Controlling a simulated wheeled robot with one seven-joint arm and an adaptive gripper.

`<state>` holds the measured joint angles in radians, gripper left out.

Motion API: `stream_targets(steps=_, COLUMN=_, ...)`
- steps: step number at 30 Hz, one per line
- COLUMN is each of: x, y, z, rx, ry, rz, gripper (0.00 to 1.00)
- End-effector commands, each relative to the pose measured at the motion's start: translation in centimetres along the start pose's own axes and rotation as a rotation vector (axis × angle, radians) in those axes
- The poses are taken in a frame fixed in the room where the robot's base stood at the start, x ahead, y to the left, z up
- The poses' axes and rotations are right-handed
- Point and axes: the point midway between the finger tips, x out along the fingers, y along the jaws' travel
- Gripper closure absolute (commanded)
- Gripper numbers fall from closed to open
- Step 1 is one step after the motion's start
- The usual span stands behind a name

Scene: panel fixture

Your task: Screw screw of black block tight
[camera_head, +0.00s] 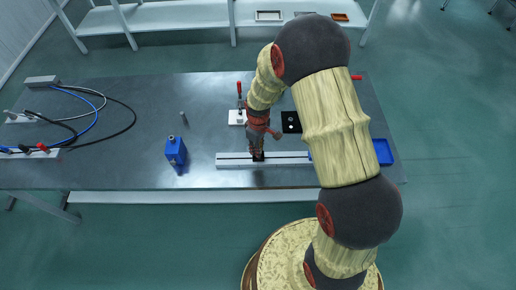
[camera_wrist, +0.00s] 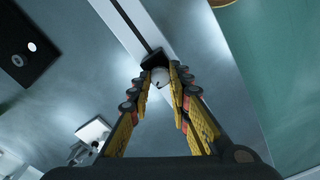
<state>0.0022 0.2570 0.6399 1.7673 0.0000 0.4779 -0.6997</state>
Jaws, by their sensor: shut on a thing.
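The black block (camera_wrist: 154,60) sits on a pale slotted rail (camera_wrist: 127,26) in the wrist view. A round, light grey screw (camera_wrist: 160,77) shows at the block, between my fingertips. My gripper (camera_wrist: 161,72) is shut on the screw, one finger on each side. In the head view my gripper (camera_head: 257,150) points down over the rail (camera_head: 232,162), and the black block (camera_head: 258,157) shows as a small dark patch under it. The fingers hide part of the block, and the screw cannot be made out there.
A blue box-shaped item (camera_head: 176,151) and a small grey cylinder (camera_head: 184,117) stand left of the rail. A red-handled clamp (camera_head: 239,104) and a black plate (camera_head: 291,122) are behind it. A blue tray (camera_head: 383,152) lies right. Cables (camera_head: 95,112) lie at the left.

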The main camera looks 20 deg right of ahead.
Motion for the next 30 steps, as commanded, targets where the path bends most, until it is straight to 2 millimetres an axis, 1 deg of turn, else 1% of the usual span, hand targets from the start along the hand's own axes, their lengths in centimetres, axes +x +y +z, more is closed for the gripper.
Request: stream_targets(steps=30, x=-0.09, y=0.17, z=-0.03, rx=0.965, ry=0.003, rz=0.001, gripper=1.0)
